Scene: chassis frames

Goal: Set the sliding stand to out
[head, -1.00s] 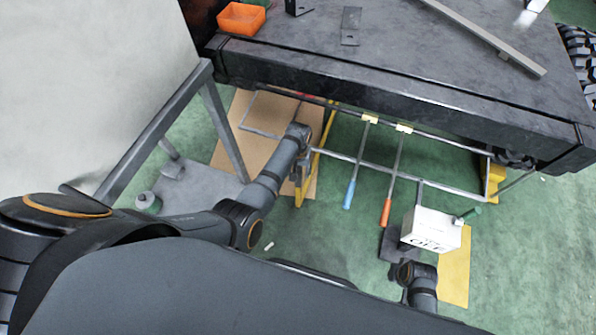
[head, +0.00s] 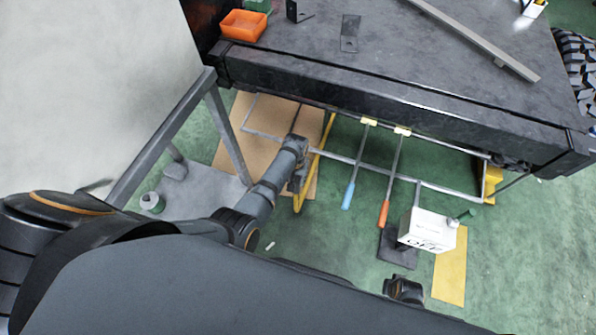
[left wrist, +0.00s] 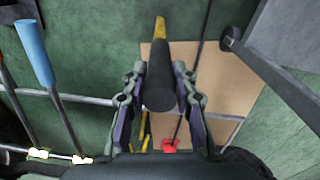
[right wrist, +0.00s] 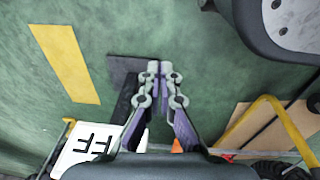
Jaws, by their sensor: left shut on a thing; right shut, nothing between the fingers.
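My left gripper (left wrist: 160,72) is shut on a dark round handle (left wrist: 160,98) in the left wrist view. A yellow bar end (left wrist: 160,27) shows beyond the handle. In the head view the left gripper (head: 297,183) is beside a slanted yellow bar (head: 314,172) under the dark chassis, and its fingers are hard to make out. I cannot tell for sure which part is the sliding stand. My right gripper (right wrist: 160,70) is shut and empty in the right wrist view, above the green floor by a dark plate (right wrist: 130,80).
The chassis beam (head: 390,98) spans above. A blue-handled lever (head: 348,195) and an orange-handled lever (head: 383,213) hang from the frame. A white lettered box (head: 428,229) stands near a yellow floor strip (head: 450,265). A grey stand leg (head: 228,135) is at left.

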